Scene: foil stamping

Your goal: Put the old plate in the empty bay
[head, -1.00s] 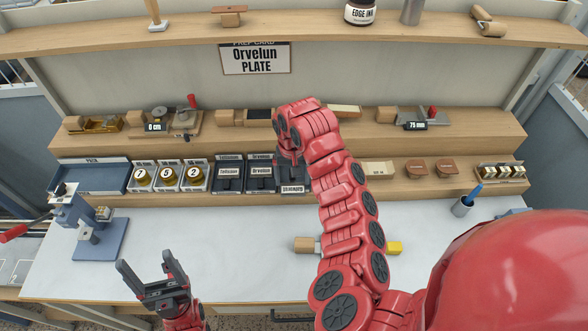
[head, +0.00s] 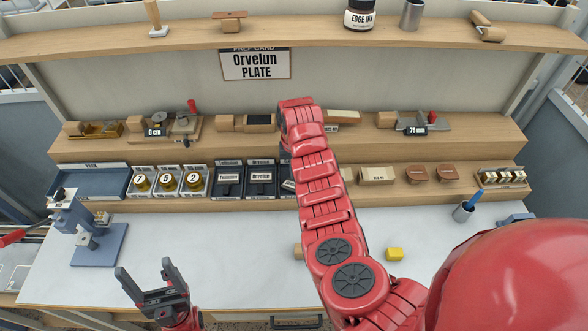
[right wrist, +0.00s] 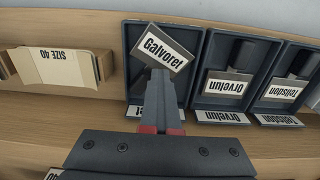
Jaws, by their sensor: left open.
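The plate labelled Galvoret (right wrist: 165,47) is in the right wrist view, turned askew over the leftmost dark bay there (right wrist: 135,85). My right gripper (right wrist: 162,85) is at the lower edge of its label, fingers close together and apparently shut on the plate; the exact contact is hidden. I cannot tell whether the plate rests on the bay floor. In the head view my right arm covers the gripper and most of this bay. My left gripper (head: 152,279) is open and empty above the front left of the table.
A SIZE 40 box (right wrist: 63,66) stands on the other side. A blue press (head: 87,235) stands at left.

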